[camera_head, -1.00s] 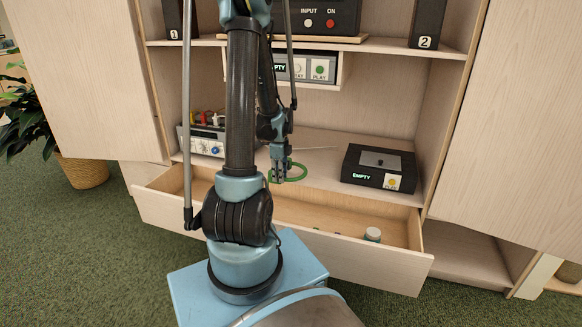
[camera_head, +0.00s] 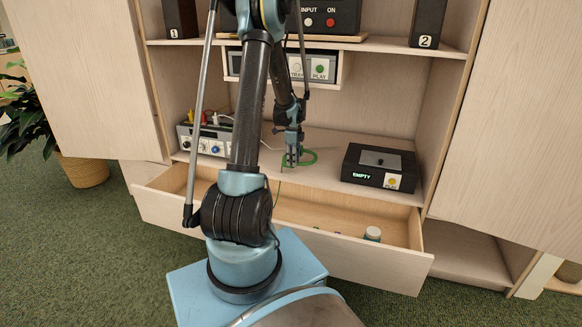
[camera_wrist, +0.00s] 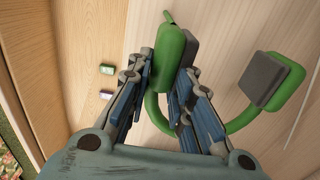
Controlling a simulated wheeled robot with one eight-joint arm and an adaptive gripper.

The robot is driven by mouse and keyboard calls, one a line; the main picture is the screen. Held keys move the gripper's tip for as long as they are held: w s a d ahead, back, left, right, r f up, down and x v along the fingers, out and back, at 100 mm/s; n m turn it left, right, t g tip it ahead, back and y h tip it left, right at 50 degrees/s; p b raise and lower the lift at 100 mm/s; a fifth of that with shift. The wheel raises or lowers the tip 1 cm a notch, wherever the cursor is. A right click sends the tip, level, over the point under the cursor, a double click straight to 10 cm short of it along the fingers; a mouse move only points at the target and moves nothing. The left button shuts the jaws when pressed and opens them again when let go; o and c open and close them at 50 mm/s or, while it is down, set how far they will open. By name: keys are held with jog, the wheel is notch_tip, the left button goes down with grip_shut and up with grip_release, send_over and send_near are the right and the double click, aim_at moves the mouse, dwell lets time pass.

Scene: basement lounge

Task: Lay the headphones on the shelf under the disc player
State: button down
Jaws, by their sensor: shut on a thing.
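The green headphones (camera_head: 311,157) show by the lower shelf (camera_head: 322,146), over its front part. In the wrist view, one green earcup (camera_wrist: 174,57) is between the fingers of my gripper (camera_wrist: 164,84); the other earcup, with a dark grey pad (camera_wrist: 270,80), and the curved band lie to the right. My gripper (camera_head: 291,163) is shut on the near earcup. I cannot tell whether the headphones touch the shelf.
A black box reading EMPTY (camera_head: 378,167) stands on the lower shelf at right. A grey device with knobs and plugs (camera_head: 205,140) stands at left. The shelf behind my gripper is mostly clear.

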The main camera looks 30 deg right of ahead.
notch_tip(320, 180, down, 3)
jog(key=shift+r, duration=0.1)
jog(key=c, duration=1.4)
grip_release()
jog(key=shift+c, duration=0.2)
jog(key=shift+r, duration=3.75)
jog(key=shift+s+a, duration=0.1)
